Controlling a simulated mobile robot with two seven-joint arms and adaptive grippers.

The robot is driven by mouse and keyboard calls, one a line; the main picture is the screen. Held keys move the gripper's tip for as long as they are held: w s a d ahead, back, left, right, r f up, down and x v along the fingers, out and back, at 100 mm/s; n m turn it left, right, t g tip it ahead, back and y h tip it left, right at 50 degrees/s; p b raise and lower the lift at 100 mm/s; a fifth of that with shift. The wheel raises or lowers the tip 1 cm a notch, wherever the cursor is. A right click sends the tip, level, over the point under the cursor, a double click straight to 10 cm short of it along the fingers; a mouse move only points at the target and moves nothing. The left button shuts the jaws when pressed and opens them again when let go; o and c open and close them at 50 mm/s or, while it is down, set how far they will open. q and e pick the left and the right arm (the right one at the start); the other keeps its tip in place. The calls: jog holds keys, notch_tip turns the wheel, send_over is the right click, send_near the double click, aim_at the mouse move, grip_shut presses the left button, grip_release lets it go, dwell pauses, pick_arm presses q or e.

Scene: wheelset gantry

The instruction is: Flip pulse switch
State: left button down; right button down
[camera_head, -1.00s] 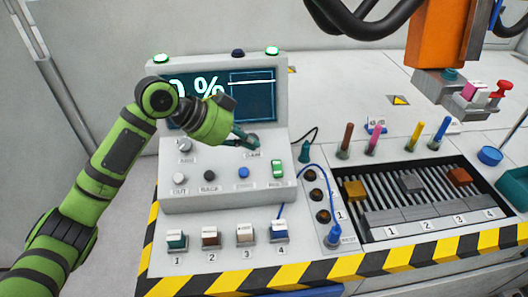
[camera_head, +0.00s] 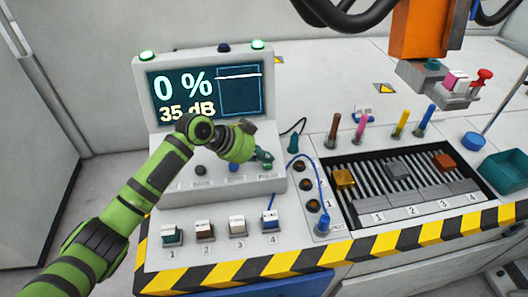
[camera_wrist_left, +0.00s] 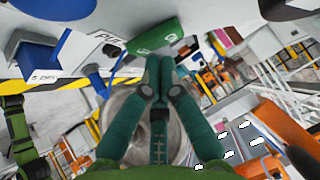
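The pulse switch is a green rocker (camera_wrist_left: 155,38) with a white mark, at the top of the left wrist view beside a label reading "PUL". In the head view it sits at the right end of the console's lower row, where my gripper mostly covers it. My left gripper (camera_head: 264,158) is just over that spot. In the left wrist view its two dark green fingers (camera_wrist_left: 160,68) meet at the tips with nothing between them, close below the green rocker. I cannot tell whether they touch it. My right gripper is not in view.
The console screen (camera_head: 205,93) reads 0 % and 35 dB. Several numbered switches stand along the console's front, including a blue one (camera_head: 271,222). A blue cable and plug (camera_head: 323,224) lie to the right, beside the slotted tray (camera_head: 375,216). An orange gantry head (camera_head: 418,35) hangs at upper right.

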pick_arm(q)
jog(key=shift+s+f+t+b, duration=0.15)
jog(key=shift+f+t+b, duration=0.15)
jog(key=shift+f+b, duration=0.4)
jog(key=shift+s+r+m+t, duration=0.1)
jog(key=shift+r+m+t, duration=0.15)
jog(key=shift+m+t, duration=0.05)
jog(key=shift+w, duration=0.25)
jog(key=shift+w+a+r, duration=0.2)
jog(key=shift+w+r, duration=0.05)
jog(key=shift+w, duration=0.3)
jog(key=shift+r, duration=0.1)
